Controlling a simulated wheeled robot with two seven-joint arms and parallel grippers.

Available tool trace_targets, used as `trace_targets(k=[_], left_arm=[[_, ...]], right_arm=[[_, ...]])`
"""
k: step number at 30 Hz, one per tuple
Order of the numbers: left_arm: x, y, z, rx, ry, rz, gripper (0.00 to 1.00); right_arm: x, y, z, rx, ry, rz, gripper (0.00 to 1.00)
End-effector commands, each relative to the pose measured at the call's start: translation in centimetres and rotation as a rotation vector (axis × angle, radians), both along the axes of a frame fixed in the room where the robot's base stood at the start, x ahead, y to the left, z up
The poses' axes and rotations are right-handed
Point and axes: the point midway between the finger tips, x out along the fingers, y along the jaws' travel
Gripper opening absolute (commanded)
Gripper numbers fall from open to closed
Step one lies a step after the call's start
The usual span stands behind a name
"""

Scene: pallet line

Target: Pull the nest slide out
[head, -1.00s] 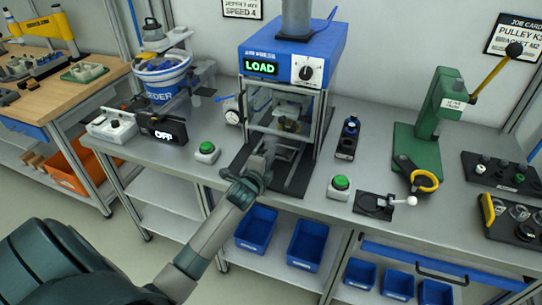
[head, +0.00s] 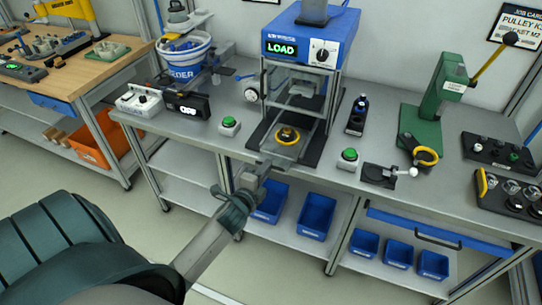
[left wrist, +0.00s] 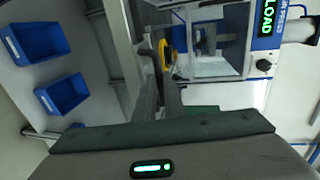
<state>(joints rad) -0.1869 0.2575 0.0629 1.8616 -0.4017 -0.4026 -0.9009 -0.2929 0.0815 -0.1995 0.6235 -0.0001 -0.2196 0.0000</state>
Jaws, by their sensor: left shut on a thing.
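The nest slide (head: 287,148) is a grey slide on a dark base plate, extending forward out of the blue press (head: 312,35) whose display reads LOAD. The round nest with a yellow ring (head: 288,135) sits on it, in front of the press's frame opening. The yellow ring also shows in the left wrist view (left wrist: 166,55). My left gripper (head: 266,168) is at the bench's front edge, at the front end of the slide, and is shut on it. The gripped part is mostly hidden by the fingers. My right gripper is not in view.
Green buttons stand left (head: 229,126) and right (head: 348,158) of the slide. A green lever press (head: 440,100) stands at right. Blue bins (head: 317,216) sit on the shelf below the bench. The aisle floor in front of the bench is clear.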

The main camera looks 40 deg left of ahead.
Motion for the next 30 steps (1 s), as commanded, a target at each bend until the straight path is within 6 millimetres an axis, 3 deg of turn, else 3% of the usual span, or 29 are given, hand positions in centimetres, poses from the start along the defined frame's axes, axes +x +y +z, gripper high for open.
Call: trace_targets(k=[6, 17, 18, 20, 30], left_arm=[[-1.6, -0.4, -0.1, 0.000, 0.001, 0.000, 0.00], [-1.9, -0.5, -0.3, -0.001, 0.005, 0.000, 0.00], [-1.9, -0.5, -0.3, -0.001, 0.006, 0.000, 0.16], [-1.8, -0.5, -0.3, -0.001, 0.005, 0.000, 0.28], [-1.8, -0.4, -0.1, 0.000, 0.001, 0.000, 0.28]], right_arm=[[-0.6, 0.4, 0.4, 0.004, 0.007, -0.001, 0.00], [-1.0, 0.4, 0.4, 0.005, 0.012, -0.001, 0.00], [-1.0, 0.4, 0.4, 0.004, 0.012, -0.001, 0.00], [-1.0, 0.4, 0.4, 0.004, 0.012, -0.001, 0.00], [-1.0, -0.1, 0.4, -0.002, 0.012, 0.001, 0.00]])
